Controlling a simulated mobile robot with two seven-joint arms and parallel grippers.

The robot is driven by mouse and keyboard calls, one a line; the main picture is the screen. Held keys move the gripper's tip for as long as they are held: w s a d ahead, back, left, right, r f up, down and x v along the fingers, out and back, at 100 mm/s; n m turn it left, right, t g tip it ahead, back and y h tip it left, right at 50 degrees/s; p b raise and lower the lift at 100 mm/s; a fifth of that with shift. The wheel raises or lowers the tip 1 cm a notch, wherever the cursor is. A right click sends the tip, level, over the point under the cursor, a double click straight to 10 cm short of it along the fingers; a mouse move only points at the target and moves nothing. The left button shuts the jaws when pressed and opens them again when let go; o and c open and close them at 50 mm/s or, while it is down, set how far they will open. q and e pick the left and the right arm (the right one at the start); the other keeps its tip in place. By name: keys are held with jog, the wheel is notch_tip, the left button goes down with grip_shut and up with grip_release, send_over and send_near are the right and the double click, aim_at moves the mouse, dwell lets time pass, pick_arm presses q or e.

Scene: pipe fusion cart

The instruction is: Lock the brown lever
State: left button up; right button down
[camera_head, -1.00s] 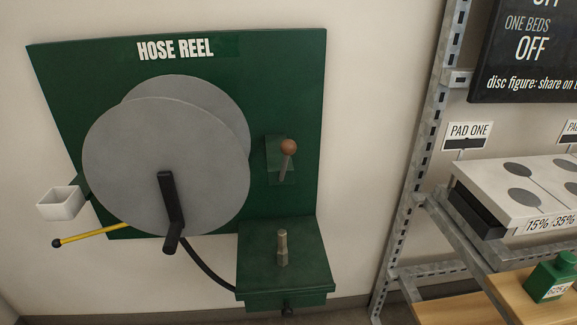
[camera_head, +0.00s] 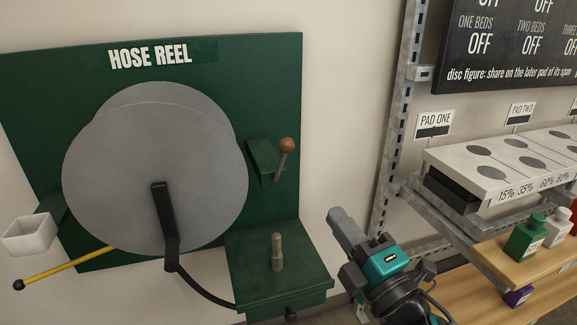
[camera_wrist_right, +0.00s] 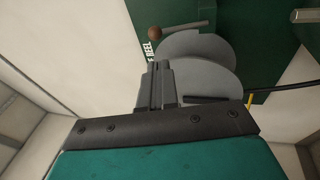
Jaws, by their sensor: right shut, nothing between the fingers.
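The brown lever (camera_head: 286,146) has a round brown knob on a grey stem and stands on a green bracket on the hose reel board, right of the grey reel. It stands nearly upright, leaning slightly right. In the right wrist view its knob (camera_wrist_right: 156,32) shows at the top, with the stem running to the right. My right gripper (camera_head: 338,218) is shut and empty, below and to the right of the lever and apart from it. Its shut fingers (camera_wrist_right: 158,80) also show in the right wrist view. My left gripper is not in view.
The grey reel (camera_head: 120,165) with its black crank (camera_head: 165,220) fills the board's middle. A green shelf (camera_head: 300,262) with a brass nozzle (camera_head: 277,250) juts out below the lever. A metal rack (camera_head: 400,130) stands at right. Bare wall lies between board and rack.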

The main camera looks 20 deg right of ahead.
aim_at(291, 150)
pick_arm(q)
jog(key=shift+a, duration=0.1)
pick_arm(e)
jog(key=shift+a+r+n, duration=0.1)
jog(key=shift+r+n, duration=0.2)
jog(key=p+x, duration=0.2)
jog(key=x, duration=1.1)
jog(key=shift+s+r, duration=0.1)
jog(key=shift+r, duration=0.05)
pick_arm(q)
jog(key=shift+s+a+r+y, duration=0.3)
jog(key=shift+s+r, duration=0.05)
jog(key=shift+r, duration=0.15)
pick_arm(e)
jog(key=shift+w+a+r, duration=0.1)
jog(key=shift+w+a, duration=0.05)
jog(key=shift+w, duration=0.35)
pick_arm(q)
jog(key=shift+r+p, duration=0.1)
jog(key=shift+p, duration=0.2)
pick_arm(e)
jog(key=shift+r, duration=0.1)
